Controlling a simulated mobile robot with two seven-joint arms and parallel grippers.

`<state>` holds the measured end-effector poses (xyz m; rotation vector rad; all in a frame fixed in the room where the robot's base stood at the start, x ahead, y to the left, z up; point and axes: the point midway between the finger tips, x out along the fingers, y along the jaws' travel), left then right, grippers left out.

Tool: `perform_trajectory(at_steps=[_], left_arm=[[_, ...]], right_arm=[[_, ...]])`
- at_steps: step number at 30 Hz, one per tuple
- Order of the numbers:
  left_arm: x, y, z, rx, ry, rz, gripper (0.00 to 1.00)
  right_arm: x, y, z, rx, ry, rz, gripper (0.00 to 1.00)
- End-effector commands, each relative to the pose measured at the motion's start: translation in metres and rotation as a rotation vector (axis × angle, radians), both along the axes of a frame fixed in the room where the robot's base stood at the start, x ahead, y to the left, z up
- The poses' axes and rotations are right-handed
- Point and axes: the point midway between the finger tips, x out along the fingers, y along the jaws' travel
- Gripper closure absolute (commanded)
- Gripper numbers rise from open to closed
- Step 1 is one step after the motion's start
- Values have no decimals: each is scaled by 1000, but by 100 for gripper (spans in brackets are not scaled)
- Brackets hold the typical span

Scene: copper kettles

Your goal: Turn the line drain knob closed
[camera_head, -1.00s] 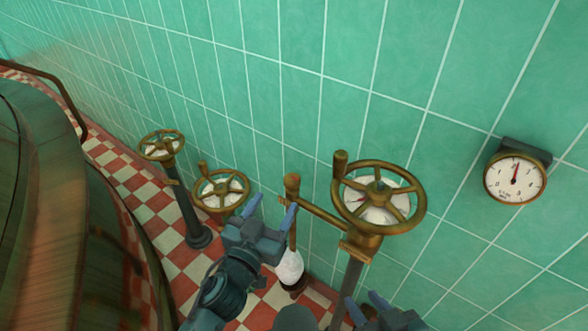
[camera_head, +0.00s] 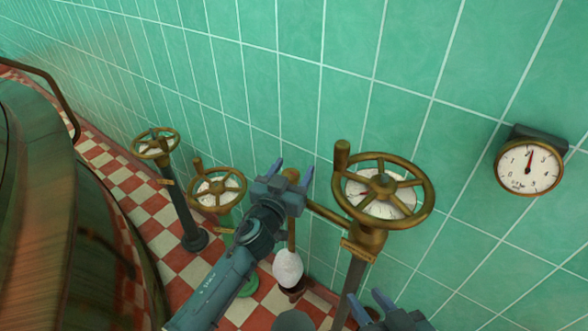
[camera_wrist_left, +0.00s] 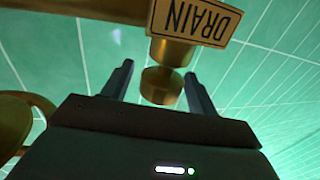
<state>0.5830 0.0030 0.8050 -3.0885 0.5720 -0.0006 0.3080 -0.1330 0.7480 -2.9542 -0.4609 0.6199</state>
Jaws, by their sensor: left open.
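The brass drain knob (camera_wrist_left: 162,86) shows in the left wrist view, below a brass pipe end and a plate marked DRAIN (camera_wrist_left: 195,20). It lies between the two fingers of my left gripper (camera_wrist_left: 160,80), with a gap on each side. In the head view my left gripper (camera_head: 292,172) is open at the left end of the horizontal brass pipe (camera_head: 328,213) and mostly hides the fitting there. My right gripper (camera_head: 370,304) is at the bottom edge, only partly in view, its fingertips apart and empty.
A large brass handwheel (camera_head: 383,190) with a dial stands right of my left gripper. Two smaller handwheels, one nearer (camera_head: 217,188) and one farther (camera_head: 155,144), stand to the left. A gauge (camera_head: 529,167) hangs on the green tiled wall. A large vessel (camera_head: 60,210) fills the left side.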

Motion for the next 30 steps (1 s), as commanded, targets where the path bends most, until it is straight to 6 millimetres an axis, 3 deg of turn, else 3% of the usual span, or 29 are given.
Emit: perform_trajectory(at_steps=[4, 13, 30], left_arm=[[9, -4, 0, -1, 0, -1, 41], [11, -5, 0, -1, 0, -1, 41], [11, -4, 0, -1, 0, 0, 86]], right_arm=[[-1, -2, 3, -1, -9, -5, 64], [-3, -3, 3, -1, -5, -6, 64], [-2, -2, 1, -1, -5, -3, 64]])
